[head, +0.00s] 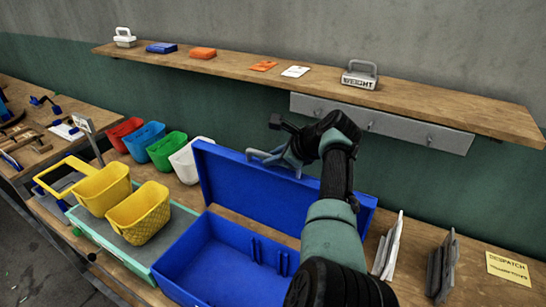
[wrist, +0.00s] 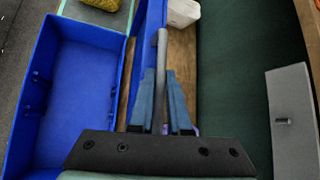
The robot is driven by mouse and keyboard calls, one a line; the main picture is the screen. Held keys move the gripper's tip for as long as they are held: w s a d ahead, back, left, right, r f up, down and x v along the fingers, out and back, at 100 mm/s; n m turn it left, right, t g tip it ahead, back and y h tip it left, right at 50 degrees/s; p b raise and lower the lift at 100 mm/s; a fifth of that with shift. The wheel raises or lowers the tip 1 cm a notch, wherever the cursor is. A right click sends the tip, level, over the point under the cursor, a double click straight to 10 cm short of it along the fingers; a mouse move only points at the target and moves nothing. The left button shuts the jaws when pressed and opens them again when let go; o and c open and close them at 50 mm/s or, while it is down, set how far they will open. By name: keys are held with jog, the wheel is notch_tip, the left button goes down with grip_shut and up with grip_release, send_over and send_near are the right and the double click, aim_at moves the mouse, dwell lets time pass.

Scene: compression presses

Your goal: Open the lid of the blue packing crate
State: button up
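The blue packing crate (head: 185,250) stands on the bench with its inside exposed and empty where visible. Its blue lid (head: 228,178) stands raised, roughly upright, along the back edge. In the wrist view the crate (wrist: 75,95) is at left and the lid (wrist: 146,35) shows edge-on beside it. My gripper (head: 268,157) is at the lid's upper part. In the wrist view its two fingers (wrist: 160,85) lie close on both sides of the grey lid handle (wrist: 161,48) and appear shut on it. My arm hides the crate's right end.
Yellow baskets (head: 140,212) stand on a green-edged tray (head: 105,243) left of the crate. Red, blue, green and white bins (head: 165,150) are behind. A shelf (head: 225,68) with a weight (head: 360,75) and hook rail (head: 385,125) are above. Grey upright pieces (head: 442,265) stand at right.

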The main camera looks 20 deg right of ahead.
jog(key=o, duration=0.4)
jog(key=shift+p+v, duration=0.3)
jog(key=shift+v, duration=0.9)
jog(key=b+v, duration=0.3)
jog(key=v, duration=0.7)
jog(key=shift+s+r, duration=0.15)
jog(key=shift+s, duration=0.1)
jog(key=shift+d, duration=0.1)
